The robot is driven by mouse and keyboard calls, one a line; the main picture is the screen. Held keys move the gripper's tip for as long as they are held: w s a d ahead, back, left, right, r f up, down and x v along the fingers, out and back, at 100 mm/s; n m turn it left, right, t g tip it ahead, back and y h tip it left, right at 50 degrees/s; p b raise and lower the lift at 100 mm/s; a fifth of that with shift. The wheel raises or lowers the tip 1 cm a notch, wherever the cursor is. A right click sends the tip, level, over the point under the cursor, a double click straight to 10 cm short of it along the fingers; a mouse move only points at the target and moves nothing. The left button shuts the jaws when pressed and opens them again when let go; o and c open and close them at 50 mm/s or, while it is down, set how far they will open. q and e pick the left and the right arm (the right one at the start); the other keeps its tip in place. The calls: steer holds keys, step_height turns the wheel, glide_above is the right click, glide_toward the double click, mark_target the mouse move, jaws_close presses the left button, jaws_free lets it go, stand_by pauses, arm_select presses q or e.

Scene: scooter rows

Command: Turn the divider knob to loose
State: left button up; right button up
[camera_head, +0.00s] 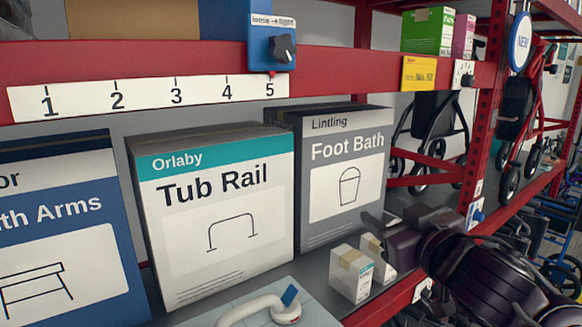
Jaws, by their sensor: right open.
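The divider knob (283,48) is black and lobed. It sits on a blue divider bracket (258,38) clamped on the red shelf beam at the top centre. A small label (272,21) above the knob reads "loose → tight" with an arrow. A red pointer under the bracket is at the 5 of the number scale (150,95). My right gripper (376,226) is open at the lower right, in front of the shelf edge, well below and right of the knob and not touching it. Its fingertips are dark and partly hard to make out. My left gripper is out of view.
A Tub Rail box (215,215), a Foot Bath box (345,180) and a blue box (70,240) stand on the shelf below the beam. Small white cartons (351,275) stand near my right gripper. A red upright (487,130) and folded walkers are at the right.

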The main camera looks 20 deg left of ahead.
steer(key=s+a+r+n+g+y, duration=0.1)
steer(key=s+a+r+n+y, duration=0.3)
steer(key=r, duration=0.6)
steer(key=s+a+r+n+g+y, duration=0.1)
steer(key=s+a+r+n, duration=0.15)
steer(key=s+r, duration=0.45)
steer(key=n+g, duration=0.2)
steer(key=n, duration=0.1)
glide_toward(285, 48)
steer(key=a, duration=0.2)
steer(key=p+x, duration=0.1)
steer(key=x, duration=0.1)
steer(key=p+x, duration=0.1)
steer(key=x, duration=0.1)
steer(key=w+p+x, duration=0.1)
steer(key=p+x, duration=0.1)
steer(key=shift+w+d, duration=0.15)
steer(key=shift+w+a, duration=0.2)
steer(key=shift+a, duration=0.15)
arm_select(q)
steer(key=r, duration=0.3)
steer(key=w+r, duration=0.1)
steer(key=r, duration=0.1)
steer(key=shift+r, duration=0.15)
arm_select(e)
steer(key=shift+w, duration=0.1)
steer(key=c, duration=1)
